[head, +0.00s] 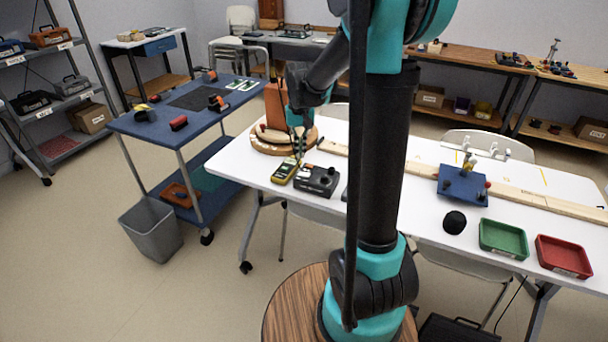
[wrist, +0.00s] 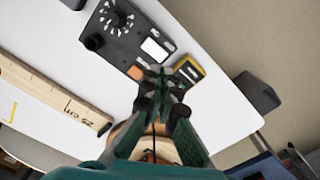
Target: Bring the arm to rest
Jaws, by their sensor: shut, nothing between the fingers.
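My gripper (head: 299,150) points down over the left part of the white table (head: 408,214) in the head view. Its fingers are together with nothing between them. In the wrist view its fingertips (wrist: 161,76) show near a yellow meter (wrist: 188,68) and a black device with a dial (wrist: 123,35). I cannot tell how far above the table they are. The yellow meter (head: 285,170) and the black device (head: 317,180) also show in the head view. An orange-brown box (head: 275,107) stands on a round wooden base (head: 262,146) beside my gripper. My arm hides part of the table.
A wooden ruler strip (head: 520,196) lies along the table. A blue block with knobs (head: 462,187), a green tray (head: 503,239) and a red tray (head: 563,256) sit to the right. A blue cart (head: 160,126) and grey bin (head: 152,230) stand left. Open floor lies at the lower left.

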